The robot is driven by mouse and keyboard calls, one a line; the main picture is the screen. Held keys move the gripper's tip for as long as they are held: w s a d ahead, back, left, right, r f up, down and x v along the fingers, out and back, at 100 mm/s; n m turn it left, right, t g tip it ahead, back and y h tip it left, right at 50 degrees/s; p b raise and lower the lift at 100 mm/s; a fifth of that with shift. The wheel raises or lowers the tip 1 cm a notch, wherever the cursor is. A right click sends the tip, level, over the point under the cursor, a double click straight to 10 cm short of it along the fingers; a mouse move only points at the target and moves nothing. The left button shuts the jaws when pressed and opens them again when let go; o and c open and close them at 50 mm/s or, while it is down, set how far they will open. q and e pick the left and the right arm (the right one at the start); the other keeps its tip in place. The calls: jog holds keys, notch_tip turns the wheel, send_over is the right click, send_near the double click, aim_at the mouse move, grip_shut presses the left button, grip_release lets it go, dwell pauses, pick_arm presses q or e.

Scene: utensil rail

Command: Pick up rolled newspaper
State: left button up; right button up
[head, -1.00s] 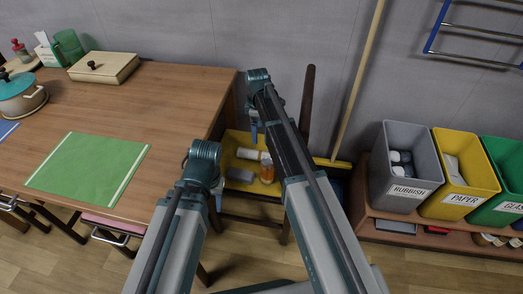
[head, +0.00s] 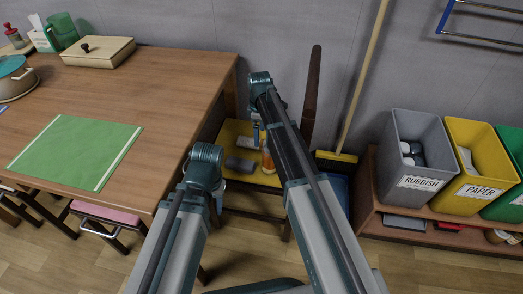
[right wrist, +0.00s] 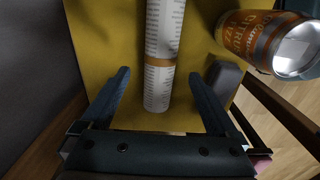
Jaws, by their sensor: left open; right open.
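The rolled newspaper (right wrist: 163,60) is a white printed roll with a brown band. It lies on a yellow seat (right wrist: 205,25) in the right wrist view, its near end between the spread fingers of my right gripper (right wrist: 165,95). I cannot tell the height gap. In the head view, the white roll (head: 246,142) is partly hidden by my right arm. There my right gripper (head: 256,133) is beside it, open and empty. My left gripper (head: 218,200) is open at the seat's left front, partly hidden by its own wrist.
A wooden table (head: 165,90) stands left of the seat. A broom (head: 352,110) leans on the wall. Rubbish (head: 415,183) and paper (head: 480,192) bins stand at right.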

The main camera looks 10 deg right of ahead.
aim_at(261, 141)
jog(key=f+b, duration=0.5)
jog(key=shift+s+d+f, duration=0.15)
jog(key=shift+d, duration=0.1)
grip_shut()
dwell(0.5)
